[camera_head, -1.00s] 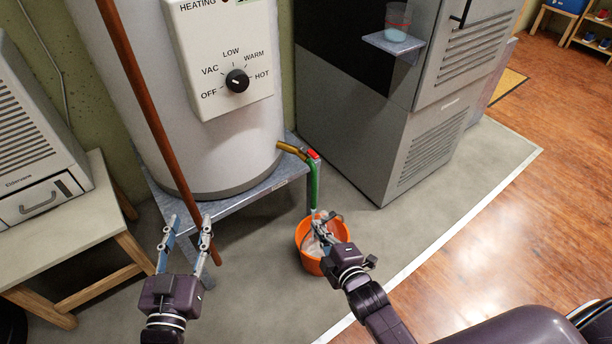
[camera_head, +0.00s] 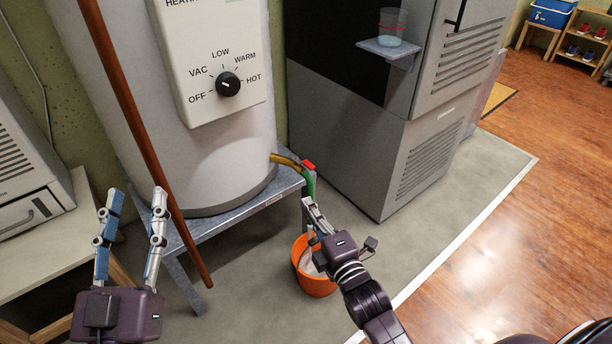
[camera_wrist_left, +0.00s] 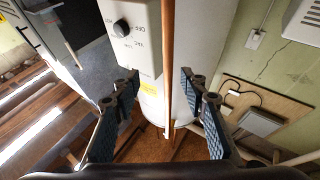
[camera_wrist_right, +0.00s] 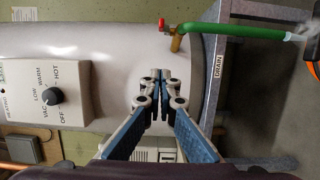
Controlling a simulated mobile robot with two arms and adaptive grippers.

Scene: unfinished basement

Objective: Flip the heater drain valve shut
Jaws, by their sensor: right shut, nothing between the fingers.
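The drain valve is a brass spigot (camera_head: 285,160) low on the white heater tank (camera_head: 215,165), with a small red handle (camera_head: 308,165). A green hose (camera_head: 309,186) hangs from it. In the right wrist view the red handle (camera_wrist_right: 162,24) and brass body (camera_wrist_right: 176,43) are beyond my fingertips, toward the top. My right gripper (camera_head: 307,203) is shut and empty, just below the valve beside the hose, apart from the handle. Its fingertips meet in the right wrist view (camera_wrist_right: 158,78). My left gripper (camera_head: 136,192) is open and empty, left of the copper pipe.
An orange bucket (camera_head: 313,286) stands below the right gripper. The tank rests on a metal stand (camera_head: 230,226). A copper-coloured pipe (camera_head: 150,150) slants in front of the tank. A grey cabinet (camera_head: 400,160) stands right, with a cup (camera_head: 392,28) on its shelf. Open floor lies right.

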